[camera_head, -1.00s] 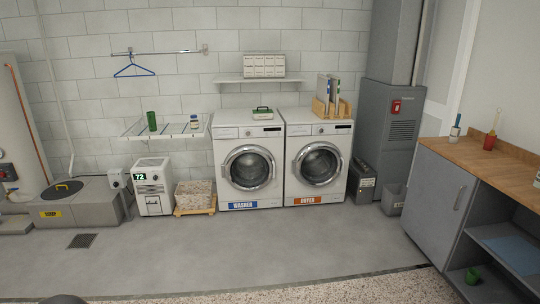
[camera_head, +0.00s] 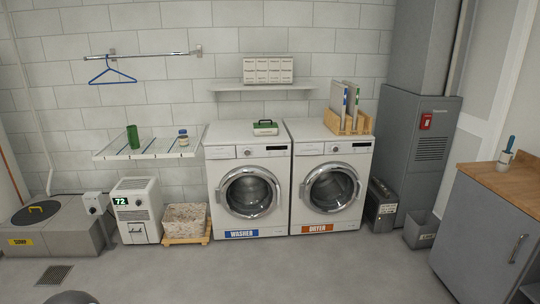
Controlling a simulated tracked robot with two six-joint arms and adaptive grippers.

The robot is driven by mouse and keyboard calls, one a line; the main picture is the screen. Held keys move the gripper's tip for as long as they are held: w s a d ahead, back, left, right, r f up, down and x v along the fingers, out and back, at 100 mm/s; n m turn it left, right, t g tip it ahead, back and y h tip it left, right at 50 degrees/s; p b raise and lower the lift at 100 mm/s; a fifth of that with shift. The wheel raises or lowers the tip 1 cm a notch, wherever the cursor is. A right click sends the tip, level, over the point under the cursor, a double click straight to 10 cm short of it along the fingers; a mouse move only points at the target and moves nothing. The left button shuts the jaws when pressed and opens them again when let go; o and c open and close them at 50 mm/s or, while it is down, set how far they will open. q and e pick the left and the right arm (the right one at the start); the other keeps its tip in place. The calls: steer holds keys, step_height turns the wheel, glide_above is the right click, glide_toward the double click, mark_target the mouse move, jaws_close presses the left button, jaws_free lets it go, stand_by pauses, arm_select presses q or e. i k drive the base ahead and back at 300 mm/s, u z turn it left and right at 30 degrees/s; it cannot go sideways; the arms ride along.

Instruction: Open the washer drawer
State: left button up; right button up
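The washer (camera_head: 250,222) is a white front-loader against the back wall, with a blue "WASHER" label low on its front. Its round door is shut. Its drawer (camera_head: 221,153) is at the top left of the front panel and looks closed. The dryer (camera_head: 330,216) stands close at its right with an orange label. A small dark rounded shape shows at the bottom left edge; I cannot tell what it is. Neither of my grippers is in view.
A green-and-white case (camera_head: 266,128) sits on the washer. A grey cabinet (camera_head: 482,240) is at right. The floor ahead is clear.

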mark_target(214, 152)
steer(key=u, duration=0.15)
steer(key=i, duration=1.35)
steer(key=u, duration=0.5)
steer(key=i, duration=1.4)
steer(key=u, duration=0.5)
steer(key=i, duration=0.75)
steer(key=u, duration=0.2)
